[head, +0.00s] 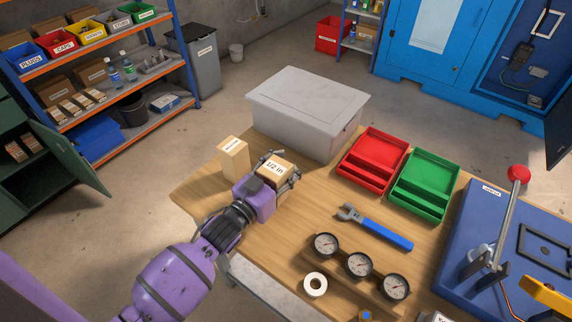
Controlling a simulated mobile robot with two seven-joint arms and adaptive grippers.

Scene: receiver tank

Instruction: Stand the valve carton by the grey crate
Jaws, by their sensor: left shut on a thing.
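A grey lidded crate (308,108) stands on the wooden workbench. My left gripper (277,174) is shut on a small cardboard carton (276,166) with a white label reading 1/2 in, just in front of the crate's near left side. The fingers lie on either side of this carton; its lower part is hidden by the gripper, so I cannot tell whether it touches the bench. A second, upright carton (233,160) with a small label too small to read stands to its left, near the bench's left edge. My right gripper is not in view.
Red (372,160) and green (422,186) trays lie right of the crate. A blue-handled wrench (376,226), several gauges (358,264) and a white tape roll (315,284) lie nearer. A blue press with a red-knobbed lever (500,222) fills the right. Bare bench lies between cartons and wrench.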

